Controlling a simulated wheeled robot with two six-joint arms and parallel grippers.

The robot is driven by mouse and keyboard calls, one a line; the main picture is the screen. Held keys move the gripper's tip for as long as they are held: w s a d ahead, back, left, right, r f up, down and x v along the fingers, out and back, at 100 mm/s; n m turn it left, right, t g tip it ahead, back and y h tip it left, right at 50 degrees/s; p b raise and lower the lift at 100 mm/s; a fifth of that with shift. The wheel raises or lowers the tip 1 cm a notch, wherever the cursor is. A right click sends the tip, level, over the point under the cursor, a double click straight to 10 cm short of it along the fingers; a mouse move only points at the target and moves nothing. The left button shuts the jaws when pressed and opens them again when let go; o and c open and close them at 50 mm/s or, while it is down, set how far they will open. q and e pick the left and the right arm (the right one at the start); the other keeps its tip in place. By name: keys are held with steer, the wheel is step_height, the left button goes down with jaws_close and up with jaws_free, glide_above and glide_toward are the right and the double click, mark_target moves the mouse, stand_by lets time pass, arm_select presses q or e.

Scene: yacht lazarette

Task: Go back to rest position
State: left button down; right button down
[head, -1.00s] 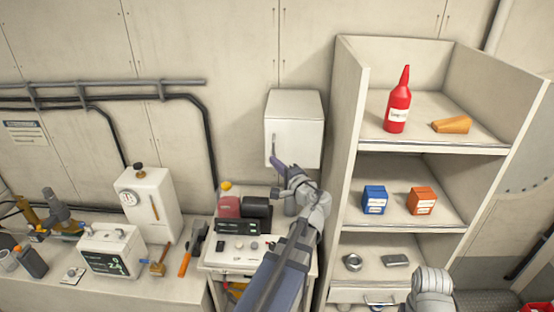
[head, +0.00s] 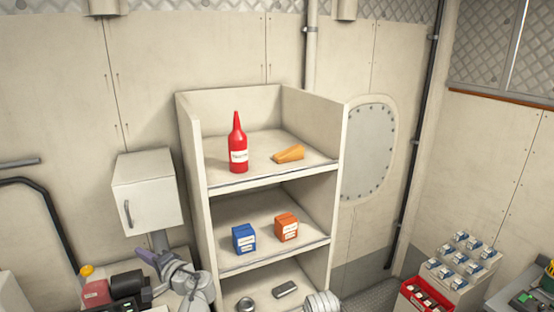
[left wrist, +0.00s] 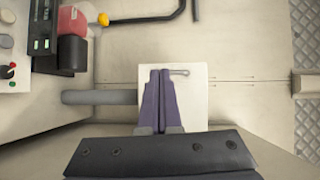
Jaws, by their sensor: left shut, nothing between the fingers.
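My left gripper (head: 150,258) shows at the lower left of the head view, in front of the bench and just below the white wall cabinet (head: 147,195). Its purple fingers are together with nothing between them; they also show in the left wrist view (left wrist: 160,100), in front of the cabinet (left wrist: 192,100). The cabinet door is shut, with a handle on its left side in the head view. Part of my right arm shows at the bottom edge of the head view, but its gripper is not visible.
A shelf unit (head: 190,150) holds a red bottle (head: 238,150), an orange wedge (head: 289,153), a blue box (head: 244,239) and an orange box (head: 286,227). A red bin (head: 424,300) stands at the right.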

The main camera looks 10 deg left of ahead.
arm_select(q)
steer(key=s+d+f+n+g+h+b, duration=0.15)
steer(key=d+f+h+b, duration=0.3)
steer(key=d+f, duration=0.6)
steer(key=s+d+f+n+g+h+b, duration=0.1)
steer(key=d+f+g+h+b, duration=0.3)
steer(key=f, duration=1.1)
steer(key=s+d+f+h+b, duration=0.2)
steer(key=s+d+f, duration=0.1)
steer(key=d, duration=0.4)
steer(key=s+d+f+m+g+h+b, duration=0.1)
steer(key=s+d+f+h+b, duration=0.1)
steer(key=d+f, duration=0.3)
steer(key=s+d+f+g+h+b, duration=0.1)
steer(key=s+d+f+b, duration=0.3)
steer(key=d, duration=0.6)
steer(key=shift+f+m+h, duration=0.35)
steer(key=shift+f+h, duration=0.1)
